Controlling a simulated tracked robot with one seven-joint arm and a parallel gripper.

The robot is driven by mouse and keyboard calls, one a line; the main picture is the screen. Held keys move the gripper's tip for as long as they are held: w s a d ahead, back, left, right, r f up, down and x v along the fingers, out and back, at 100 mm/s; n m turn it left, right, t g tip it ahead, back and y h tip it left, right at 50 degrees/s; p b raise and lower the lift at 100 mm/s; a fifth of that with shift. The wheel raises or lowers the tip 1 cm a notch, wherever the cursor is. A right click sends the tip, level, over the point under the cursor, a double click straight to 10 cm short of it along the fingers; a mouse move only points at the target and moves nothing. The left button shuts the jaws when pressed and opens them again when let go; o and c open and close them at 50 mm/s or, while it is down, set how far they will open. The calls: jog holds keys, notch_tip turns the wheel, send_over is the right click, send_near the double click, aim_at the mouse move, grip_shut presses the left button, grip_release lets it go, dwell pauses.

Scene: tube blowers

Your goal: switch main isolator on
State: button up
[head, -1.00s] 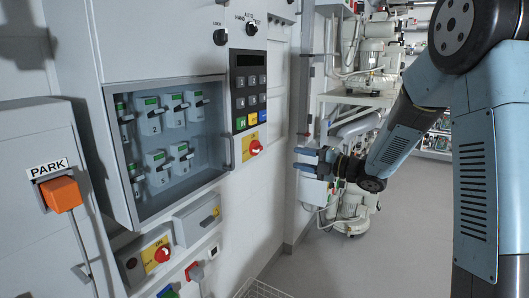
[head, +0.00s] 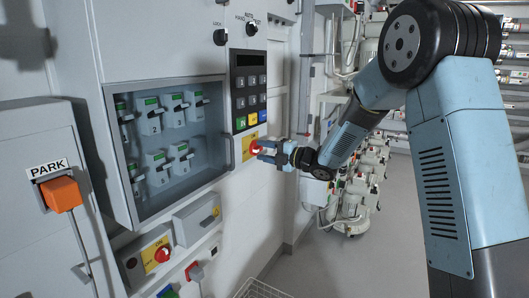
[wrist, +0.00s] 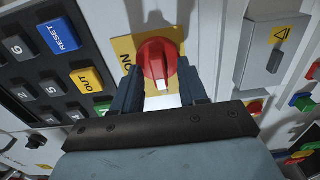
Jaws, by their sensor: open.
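A red rotary switch (head: 254,147) on a yellow plate sits on the cabinet front, right of the glazed window. In the wrist view the red switch (wrist: 157,60) shows clearly, with the word ON on its yellow plate (wrist: 124,50). My gripper (head: 264,151) is open and points at this switch from the right. In the wrist view my gripper's fingers (wrist: 160,76) stand either side of the knob's lower part. I cannot tell whether they touch it. The fingers hide part of the switch in the head view.
A keypad (head: 250,88) sits just above the switch. Another red knob on a yellow plate (head: 162,254) is lower left, below the glazed window (head: 170,135). A small grey box (head: 197,218) juts out nearby. An orange PARK handle (head: 61,194) is far left.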

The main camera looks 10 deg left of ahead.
jog(key=shift+a, duration=0.15)
grip_shut()
dwell(0.4)
jog(key=shift+f, duration=0.1)
